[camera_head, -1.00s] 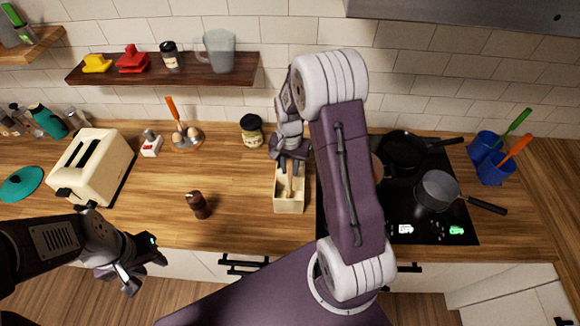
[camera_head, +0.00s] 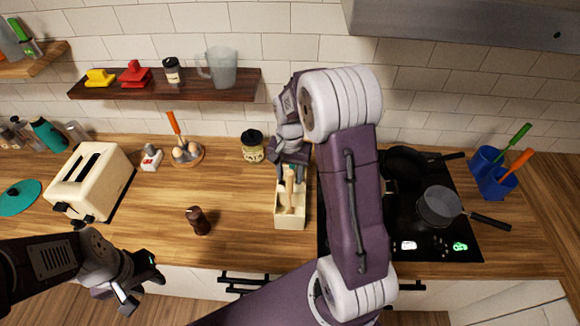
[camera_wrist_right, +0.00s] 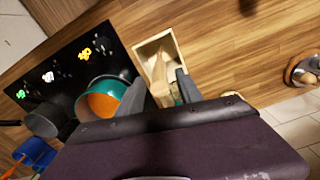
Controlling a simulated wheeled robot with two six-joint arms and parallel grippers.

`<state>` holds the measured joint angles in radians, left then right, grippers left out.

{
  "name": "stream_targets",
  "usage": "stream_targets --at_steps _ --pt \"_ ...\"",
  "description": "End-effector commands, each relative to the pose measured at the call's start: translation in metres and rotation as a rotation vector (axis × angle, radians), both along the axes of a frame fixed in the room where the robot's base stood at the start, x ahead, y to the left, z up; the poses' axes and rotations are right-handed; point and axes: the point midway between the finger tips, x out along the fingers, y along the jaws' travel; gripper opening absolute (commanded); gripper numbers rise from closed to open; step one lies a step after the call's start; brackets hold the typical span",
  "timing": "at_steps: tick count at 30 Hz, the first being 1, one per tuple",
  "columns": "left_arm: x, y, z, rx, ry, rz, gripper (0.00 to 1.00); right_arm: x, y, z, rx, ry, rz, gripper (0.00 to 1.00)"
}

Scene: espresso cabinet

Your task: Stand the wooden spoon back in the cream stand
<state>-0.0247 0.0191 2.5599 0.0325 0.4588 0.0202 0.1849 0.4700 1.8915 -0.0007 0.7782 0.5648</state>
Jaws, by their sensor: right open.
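The cream stand (camera_head: 290,218) is an open box on the wooden counter, left of the hob; it also shows in the right wrist view (camera_wrist_right: 172,40). The pale wooden spoon (camera_head: 290,190) is in the stand, leaning, and it shows in the right wrist view (camera_wrist_right: 159,70). My right gripper (camera_head: 291,172) is above the stand's back part. In the right wrist view its fingers (camera_wrist_right: 160,92) are apart, one on each side of the spoon. The spoon's lower end is hidden. My left gripper (camera_head: 143,287) hangs in front of the counter, away from the stand; its jaws are unclear.
The hob (camera_head: 420,225) with pans is right of the stand, partly behind my right arm. A teal pot with orange inside (camera_wrist_right: 103,100) is close by. A dark brown bottle (camera_head: 198,221) and a jar (camera_head: 252,146) stand left. The counter between is clear.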

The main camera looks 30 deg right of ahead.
Motion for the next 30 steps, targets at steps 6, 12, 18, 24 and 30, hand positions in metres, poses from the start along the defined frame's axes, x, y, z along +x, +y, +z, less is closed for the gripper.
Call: stream_targets --at_steps 6,12,18,24,30 --pt "0.000 0.000 -0.008 0.000 0.000 0.000 0.36 0.001 0.000 0.052 -0.001 -0.005 0.000 0.43" --pt "0.000 0.000 -0.009 0.000 0.000 0.000 0.36 0.000 0.000 0.073 0.000 0.000 0.000 0.43" --pt "0.000 0.000 -0.009 0.000 0.000 0.000 0.36 -0.011 0.011 0.066 0.002 -0.006 0.075 0.43" --pt "0.000 0.000 -0.009 0.000 0.000 0.000 0.36 -0.080 0.059 0.022 -0.005 -0.066 0.488 0.43" --pt "0.000 0.000 -0.009 0.000 0.000 0.000 0.36 -0.126 0.075 -0.001 -0.020 -0.103 0.716 0.43"
